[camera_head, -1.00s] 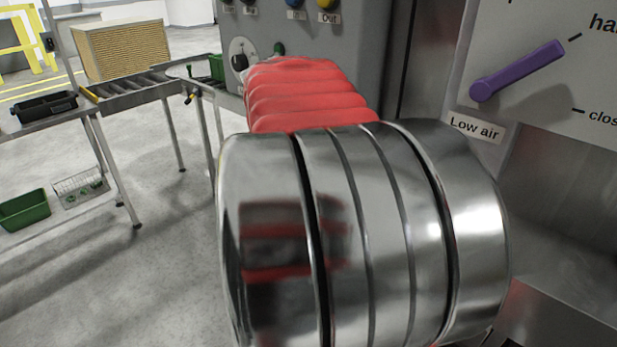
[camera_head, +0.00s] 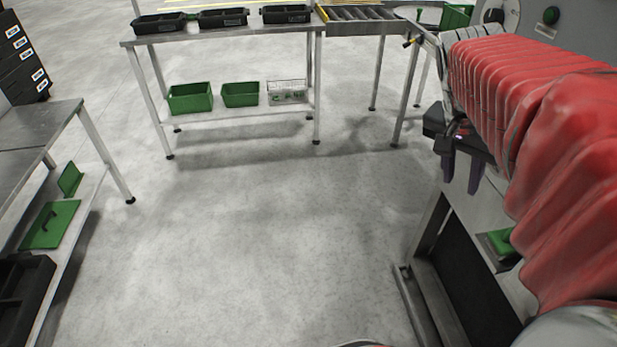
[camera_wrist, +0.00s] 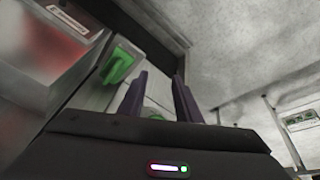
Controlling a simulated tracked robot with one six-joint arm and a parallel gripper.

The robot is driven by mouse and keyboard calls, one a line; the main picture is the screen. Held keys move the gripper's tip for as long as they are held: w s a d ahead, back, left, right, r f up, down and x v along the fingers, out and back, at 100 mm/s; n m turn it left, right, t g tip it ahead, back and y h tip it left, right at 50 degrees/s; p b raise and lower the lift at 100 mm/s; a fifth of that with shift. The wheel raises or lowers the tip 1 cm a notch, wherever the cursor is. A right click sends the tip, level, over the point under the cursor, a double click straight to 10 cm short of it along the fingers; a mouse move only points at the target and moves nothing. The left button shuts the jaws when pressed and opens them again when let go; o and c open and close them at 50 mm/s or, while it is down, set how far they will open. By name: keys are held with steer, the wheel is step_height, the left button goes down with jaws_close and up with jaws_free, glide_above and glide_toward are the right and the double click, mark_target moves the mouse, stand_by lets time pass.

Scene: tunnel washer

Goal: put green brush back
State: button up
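My gripper (camera_head: 461,172) hangs at the right in the head view, its two dark purple fingers pointing down and apart. In the wrist view the fingers (camera_wrist: 160,78) are also apart, with nothing clearly held between them. A green object (camera_head: 501,240), perhaps the green brush, lies on a grey ledge at the right, below and right of my gripper and partly hidden by my red-sleeved arm. In the wrist view a green handle-like shape (camera_wrist: 119,66) shows left of the fingers. A smaller green patch (camera_wrist: 153,113) shows low behind the fingers, too hidden to identify.
A table (camera_head: 222,33) with black trays stands at the back, with green bins (camera_head: 190,97) and a wire basket (camera_head: 287,92) on its lower shelf. A shelf at left holds a green plate with handle (camera_head: 50,225). The middle floor (camera_head: 270,240) is clear.

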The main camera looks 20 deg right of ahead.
steer(key=a+f+n+t+y, duration=0.2)
steer(key=a+n, duration=0.4)
steer(key=a, duration=0.7)
steer(key=s+a+f+n+t+y, duration=0.1)
steer(key=a+f+n+t+y, duration=0.1)
steer(key=a+n, duration=0.5)
steer(key=a+f+t, duration=0.1)
steer(key=a, duration=0.5)
steer(key=shift+c, duration=0.7)
